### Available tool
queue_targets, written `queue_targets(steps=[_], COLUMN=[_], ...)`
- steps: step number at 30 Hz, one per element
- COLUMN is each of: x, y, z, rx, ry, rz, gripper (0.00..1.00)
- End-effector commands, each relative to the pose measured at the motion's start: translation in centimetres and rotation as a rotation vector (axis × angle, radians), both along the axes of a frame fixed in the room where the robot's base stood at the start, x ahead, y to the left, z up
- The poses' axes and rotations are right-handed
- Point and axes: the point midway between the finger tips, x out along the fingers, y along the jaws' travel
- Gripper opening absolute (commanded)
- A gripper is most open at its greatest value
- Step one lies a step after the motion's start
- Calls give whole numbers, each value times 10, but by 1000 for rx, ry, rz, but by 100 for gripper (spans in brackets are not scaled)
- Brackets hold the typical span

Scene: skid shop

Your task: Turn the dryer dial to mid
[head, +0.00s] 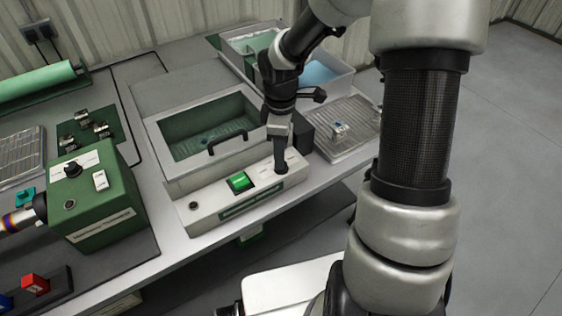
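The dryer appears to be the pale box with a dark-handled glass lid (207,130) on the bench. Its sloped front panel (213,210) carries a lit green switch (239,182) and a small black knob at the left. My gripper (281,168) points down onto the right end of this panel. Its fingertips are at a dark round spot, which looks like the dial. The fingers hide most of it, so I cannot see its pointer or setting. The fingers look close together, but I cannot tell whether they grip the dial. The label is too small to read.
A green control box (105,195) with its own black knob stands at the left. A wire rack tray (345,128) lies right of the dryer, and a pale bin (325,85) stands behind. Red and blue blocks sit front left. Open floor (510,150) lies to the right.

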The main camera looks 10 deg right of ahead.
Motion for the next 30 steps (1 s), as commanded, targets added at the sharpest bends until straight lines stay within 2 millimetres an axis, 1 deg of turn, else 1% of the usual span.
queue_targets(steps=[1, 3, 6, 11, 18, 20, 24, 26, 30], x=[0, 0, 0, 0, 1, 1, 1, 1, 1], y=[0, 0, 0, 0, 0, 0, 0, 0, 0], z=[-12, -22, -31, -38, -38, -38, -38, -38, -37], rx=[1, 0, 0, 0, 0, 0, 0, 0, -1], ry=[2, 3, 1, 1, 0, 0, 0, 0, 0], rz=[2, 1, 1, 0, 0, 0, 0, 0, -4], gripper=[45, 45, 45, 45, 45, 36, 13, 4, 4])
